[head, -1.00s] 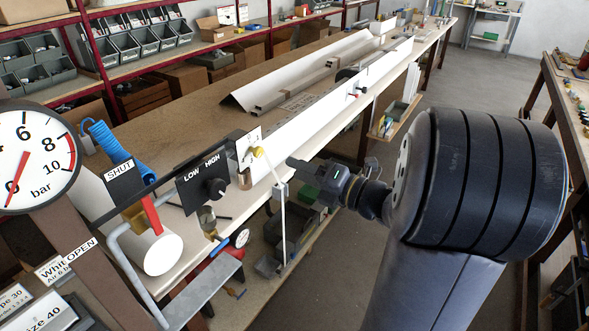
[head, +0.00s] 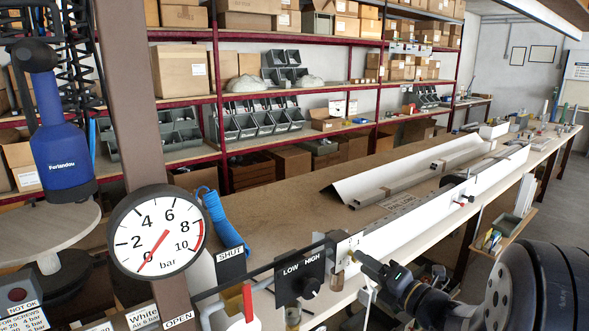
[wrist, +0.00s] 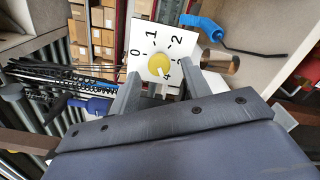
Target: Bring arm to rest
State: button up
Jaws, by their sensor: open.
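My gripper (head: 362,259) is at the lower right of the head view, on the end of my dark arm, near the white dial plate on the bench's front edge. In the wrist view my gripper (wrist: 158,95) has its two grey fingers apart, with nothing held between them. Beyond the fingertips is a white plate (wrist: 140,38) marked with numbers, with a yellow knob (wrist: 159,65) on it. Whether the fingers touch the knob cannot be told. The knob's lower edge is close to the gap between the fingers.
A LOW/HIGH switch panel (head: 299,277), a red lever (head: 248,303) and a pressure gauge (head: 157,231) stand left of my gripper. A long workbench (head: 290,205) with white profiles runs to the back right. Shelves (head: 270,146) with bins and boxes line the wall.

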jog(key=shift+x, duration=1.15)
jog(key=b+v, duration=0.2)
jog(key=v, duration=0.9)
jog(key=w+a+n+b, duration=0.6)
jog(key=w+n+b, duration=0.3)
jog(key=n+b, duration=1)
jog(key=n, duration=0.2)
jog(key=shift+n, duration=0.4)
